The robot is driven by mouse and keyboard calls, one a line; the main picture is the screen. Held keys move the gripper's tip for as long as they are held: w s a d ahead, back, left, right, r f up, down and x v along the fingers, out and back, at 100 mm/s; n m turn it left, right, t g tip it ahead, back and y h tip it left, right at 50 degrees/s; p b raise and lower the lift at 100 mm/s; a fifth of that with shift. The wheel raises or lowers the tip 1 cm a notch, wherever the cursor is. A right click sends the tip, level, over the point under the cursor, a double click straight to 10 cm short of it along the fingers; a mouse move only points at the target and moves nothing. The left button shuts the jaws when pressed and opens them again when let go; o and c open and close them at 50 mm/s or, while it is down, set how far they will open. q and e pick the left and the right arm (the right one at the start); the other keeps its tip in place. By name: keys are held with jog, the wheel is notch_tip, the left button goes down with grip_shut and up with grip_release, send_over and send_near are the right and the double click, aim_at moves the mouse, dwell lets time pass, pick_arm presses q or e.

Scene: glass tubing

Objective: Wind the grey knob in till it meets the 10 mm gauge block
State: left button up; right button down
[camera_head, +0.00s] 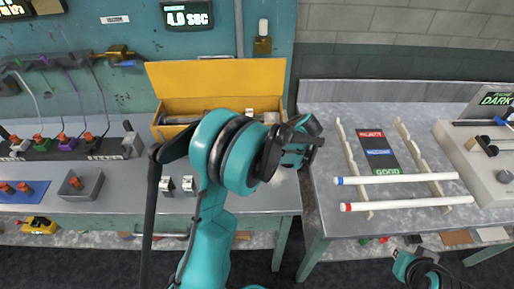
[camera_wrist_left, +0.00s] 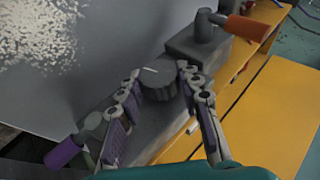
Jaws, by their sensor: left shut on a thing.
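The grey knob (camera_wrist_left: 158,82) is a short round cylinder on a grey metal fixture (camera_wrist_left: 170,130) in the left wrist view. My left gripper (camera_wrist_left: 157,72) has one finger on each side of the knob and is shut on it. In the head view my left gripper (camera_head: 298,148) is at the right end of the left bench, and my arm hides the knob there. I cannot make out the 10 mm gauge block in either view. Part of my right arm (camera_head: 418,270) shows at the bottom right of the head view; its fingers are not clear.
An open yellow box (camera_head: 215,78) stands at the back of the left bench. An orange handle (camera_wrist_left: 247,28) and a purple handle (camera_wrist_left: 64,153) flank the fixture. On the right bench, two white tubes (camera_head: 400,179) lie across wavy rails.

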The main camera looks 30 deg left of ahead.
pick_arm(q)
jog(key=shift+f+g+y+b, duration=0.1)
jog(key=shift+g+y+b, duration=0.2)
jog(key=shift+y, duration=0.1)
dwell(0.3)
jog(key=o, duration=1.2)
jog(key=shift+c, duration=0.2)
